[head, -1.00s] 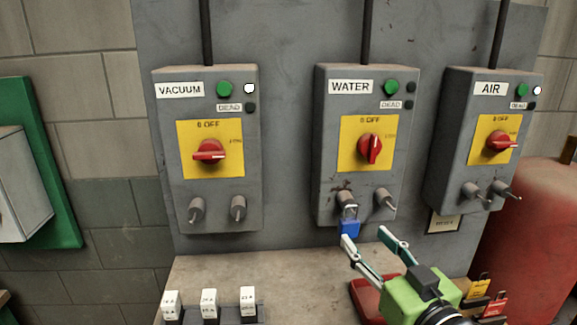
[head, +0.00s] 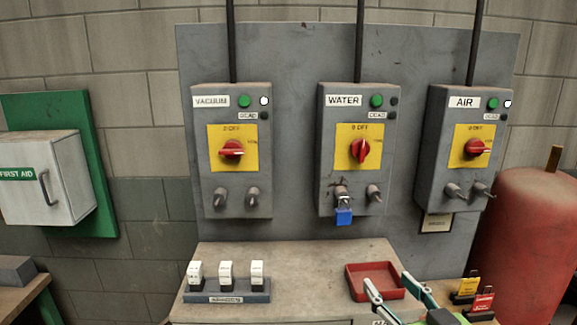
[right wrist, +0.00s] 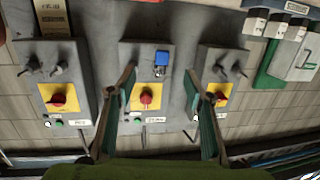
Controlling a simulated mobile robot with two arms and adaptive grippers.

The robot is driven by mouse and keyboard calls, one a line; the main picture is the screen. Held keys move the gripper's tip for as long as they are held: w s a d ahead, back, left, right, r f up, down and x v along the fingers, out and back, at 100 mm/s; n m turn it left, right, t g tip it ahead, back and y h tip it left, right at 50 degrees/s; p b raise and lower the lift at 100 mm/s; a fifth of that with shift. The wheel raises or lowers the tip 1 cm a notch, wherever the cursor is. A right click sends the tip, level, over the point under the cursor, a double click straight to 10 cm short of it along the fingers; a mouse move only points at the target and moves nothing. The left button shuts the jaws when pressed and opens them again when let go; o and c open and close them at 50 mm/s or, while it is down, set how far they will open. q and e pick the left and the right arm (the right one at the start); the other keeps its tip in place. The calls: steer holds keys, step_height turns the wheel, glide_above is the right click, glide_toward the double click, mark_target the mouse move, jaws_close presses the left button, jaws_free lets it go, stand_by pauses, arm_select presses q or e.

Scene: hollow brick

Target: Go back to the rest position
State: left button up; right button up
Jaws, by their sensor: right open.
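My right gripper (head: 389,284) is open and empty at the bottom right of the head view, in front of the red tray. In the right wrist view its two fingers (right wrist: 160,78) stand apart, with the upside-down boxes behind. A blue padlock (head: 343,216) hangs from the left stub under the WATER box (head: 335,180), apart from the gripper; it also shows in the right wrist view (right wrist: 161,57). The WATER red knob (head: 360,150) stands upright. The VACUUM knob (head: 232,150) and AIR knob (head: 477,147) lie sideways. My left gripper is not in view.
A red tray (head: 351,270) stands on the bench (head: 310,256). A rack (head: 228,298) with several white-topped blocks is at the left. A first aid box (head: 45,178) hangs at far left.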

steer(key=s+f+g+h, duration=0.1)
steer(key=s+f+g, duration=0.2)
steer(key=s+f, duration=0.35)
steer(key=s+d+f+g+h, duration=0.1)
steer(key=s+f+g, duration=0.25)
steer(key=f, duration=0.65)
steer(key=s+f+g+h, duration=0.1)
steer(key=s+f+g, duration=0.3)
steer(key=f, duration=0.5)
steer(key=s+f+g, duration=0.2)
steer(key=s+f, duration=0.4)
steer(key=s, duration=0.6)
step_height(320, 180, down, 27)
steer(key=g+b, duration=0.1)
steer(key=b, duration=0.3)
arm_select(q)
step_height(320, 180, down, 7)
steer(key=b, duration=0.3)
arm_select(e)
steer(key=s+d+f+g, duration=0.1)
steer(key=s+d+f, duration=0.2)
steer(key=s+f, duration=1.5)
step_height(320, 180, down, 4)
steer(key=shift+d+f+g, duration=0.1)
steer(key=shift+d+g, duration=0.05)
steer(key=shift+g, duration=0.2)
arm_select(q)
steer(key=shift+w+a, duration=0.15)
